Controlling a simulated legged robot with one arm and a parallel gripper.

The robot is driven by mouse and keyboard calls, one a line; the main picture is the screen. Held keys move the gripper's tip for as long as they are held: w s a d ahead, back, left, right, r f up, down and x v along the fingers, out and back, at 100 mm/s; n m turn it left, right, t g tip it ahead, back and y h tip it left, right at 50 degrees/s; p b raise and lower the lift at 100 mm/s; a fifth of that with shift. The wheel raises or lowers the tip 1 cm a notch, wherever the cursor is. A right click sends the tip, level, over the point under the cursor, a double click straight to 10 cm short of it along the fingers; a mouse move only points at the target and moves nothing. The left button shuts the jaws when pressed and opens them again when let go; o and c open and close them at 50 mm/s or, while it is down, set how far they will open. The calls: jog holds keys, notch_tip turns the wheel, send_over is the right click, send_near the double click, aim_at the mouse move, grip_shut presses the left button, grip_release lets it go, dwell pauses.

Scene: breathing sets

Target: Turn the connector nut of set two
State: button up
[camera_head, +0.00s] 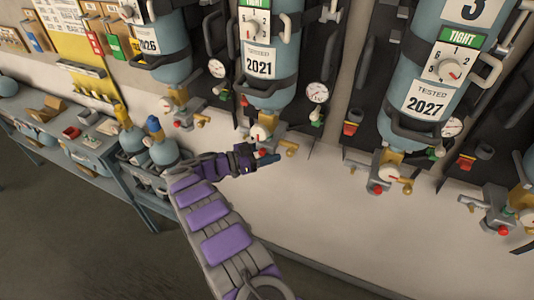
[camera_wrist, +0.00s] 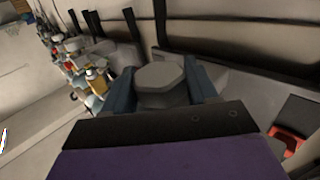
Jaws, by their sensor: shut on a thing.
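The middle cylinder (camera_head: 268,92), tagged 2021, hangs left of the one numbered 3; its own number is out of frame. Below it are a white-faced dial (camera_head: 261,133) and a brass fitting (camera_head: 290,149). My gripper (camera_head: 268,160) is at this fitting group, and the arm hides part of it. In the wrist view, the two blue-grey fingers of my gripper (camera_wrist: 163,88) are shut on a grey connector nut (camera_wrist: 160,74), one on each side. The nut's rounded front face shows between them; its lower part is hidden by the gripper body.
The cylinder numbered 3 (camera_head: 405,95) hangs to the right, with its own brass fitting (camera_head: 387,172). Another cylinder (camera_head: 170,45) hangs to the left. A bench (camera_head: 140,208) with small cylinders stands at the left. The pale wall below the fittings is bare.

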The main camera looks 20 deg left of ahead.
jog(key=shift+m+g+h, duration=0.4)
jog(key=shift+m+h, duration=0.1)
jog(key=shift+r, duration=0.2)
jog(key=o, duration=1)
jog(key=shift+c, duration=0.2)
jog(key=shift+f, duration=0.1)
jog(key=shift+b, duration=0.3)
